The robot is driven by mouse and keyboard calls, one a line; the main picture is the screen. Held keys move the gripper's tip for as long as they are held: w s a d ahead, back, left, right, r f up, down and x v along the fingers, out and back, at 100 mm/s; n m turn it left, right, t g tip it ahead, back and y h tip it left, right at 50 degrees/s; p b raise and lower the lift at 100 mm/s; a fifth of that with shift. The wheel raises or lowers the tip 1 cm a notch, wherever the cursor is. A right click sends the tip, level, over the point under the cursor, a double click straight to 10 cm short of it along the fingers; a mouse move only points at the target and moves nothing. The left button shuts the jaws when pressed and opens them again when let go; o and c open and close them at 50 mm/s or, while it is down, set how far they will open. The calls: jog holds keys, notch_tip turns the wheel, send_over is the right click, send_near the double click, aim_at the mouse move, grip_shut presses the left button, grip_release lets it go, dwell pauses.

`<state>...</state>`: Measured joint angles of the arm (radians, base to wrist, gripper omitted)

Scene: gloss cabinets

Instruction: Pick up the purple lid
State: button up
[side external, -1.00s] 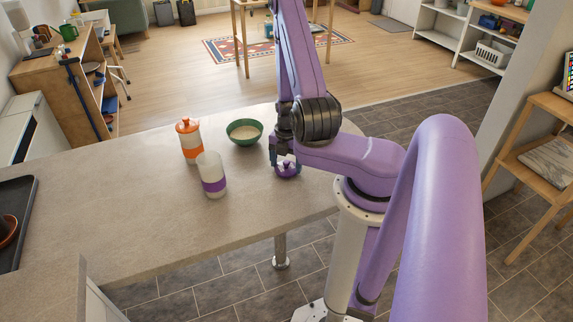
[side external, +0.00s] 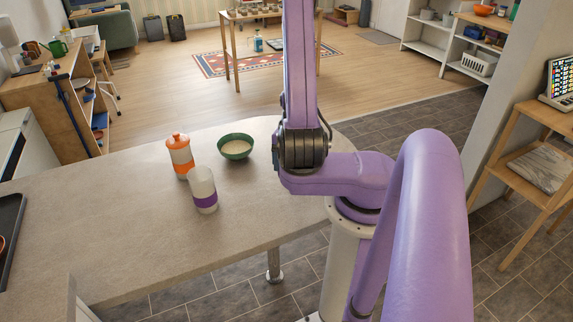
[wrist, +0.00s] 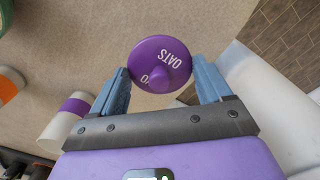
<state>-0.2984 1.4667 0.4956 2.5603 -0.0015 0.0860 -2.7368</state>
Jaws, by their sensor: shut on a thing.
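The purple lid (wrist: 160,60) is round, with a central knob and white lettering that includes "OATS". In the wrist view it sits between the two blue fingertips of my gripper (wrist: 160,84), which are shut on it. The lid shows against the counter from above. In the side view my gripper and the lid are hidden behind my purple arm. A white jar with a purple band (side external: 202,190) stands without a lid on the counter; it also shows in the wrist view (wrist: 72,112).
A white jar with an orange band and orange lid (side external: 180,156) stands behind the purple-banded jar. A green bowl (side external: 235,147) with pale contents is to its right. A dark tray (side external: 10,236) lies at the counter's left. The counter's (side external: 120,215) front left is clear.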

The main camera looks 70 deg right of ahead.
jog(key=shift+s+a+r, duration=1.45)
jog(key=shift+s+a, duration=0.5)
jog(key=shift+s, duration=0.7)
jog(key=shift+n, duration=0.8)
jog(key=w, duration=0.2)
jog(key=w+d+r, duration=0.1)
jog(key=w, duration=0.3)
jog(key=shift+w+d+r, duration=0.15)
jog(key=shift+w+d, duration=0.15)
jog(key=shift+w, duration=0.1)
jog(key=w+a+r+n, duration=0.25)
jog(key=w+a, duration=0.25)
jog(key=w, duration=0.5)
jog(key=w+a+r+n, duration=0.2)
jog(key=w+a+r, duration=0.15)
jog(key=w, duration=0.75)
notch_tip(320, 180, down, 7)
jog(key=shift+a+r, duration=0.2)
jog(key=shift+a, duration=0.1)
jog(key=shift+s+f, duration=0.15)
jog(key=o, duration=0.9)
jog(key=shift+o, duration=0.2)
